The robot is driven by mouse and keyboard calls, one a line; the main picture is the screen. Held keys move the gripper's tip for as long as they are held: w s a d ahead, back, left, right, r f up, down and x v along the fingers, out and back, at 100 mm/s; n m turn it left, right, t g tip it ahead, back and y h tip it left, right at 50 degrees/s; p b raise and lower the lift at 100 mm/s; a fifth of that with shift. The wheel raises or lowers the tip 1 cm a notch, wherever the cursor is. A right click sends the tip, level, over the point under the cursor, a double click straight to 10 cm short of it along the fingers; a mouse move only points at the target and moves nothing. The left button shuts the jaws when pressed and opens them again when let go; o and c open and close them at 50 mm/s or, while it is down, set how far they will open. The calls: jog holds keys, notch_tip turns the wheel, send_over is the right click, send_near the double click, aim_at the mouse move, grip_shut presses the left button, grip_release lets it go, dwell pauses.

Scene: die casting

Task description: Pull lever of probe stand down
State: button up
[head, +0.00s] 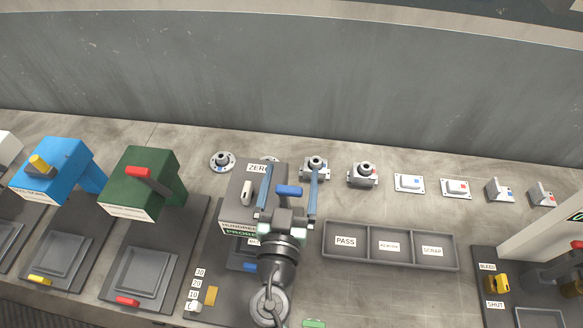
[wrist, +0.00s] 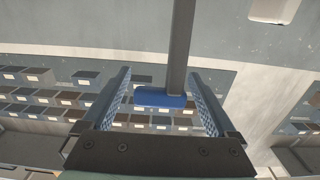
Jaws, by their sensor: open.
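The probe stand (head: 233,208) is a grey block with labels reading ZERO and PROBE, partly hidden behind my arm. Its lever is a grey bar (wrist: 180,45) ending in a blue handle (head: 289,190). My gripper (head: 289,178) is open, with one blue finger on each side of the handle. In the wrist view, the blue handle (wrist: 162,99) lies crosswise between the two fingers, and a gap shows on each side. The lower part of the stand is mostly covered by my wrist.
A green stand (head: 137,185) with a red handle and a blue stand (head: 52,168) with a yellow handle stand to the left. A tray (head: 332,257) marked PASS and SCRAP lies right of my arm. Round fittings (head: 222,161) and switches (head: 409,183) line the back.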

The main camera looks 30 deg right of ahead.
jog(key=shift+w+d, duration=0.2)
jog(key=shift+w, duration=0.1)
grip_shut()
dwell(0.4)
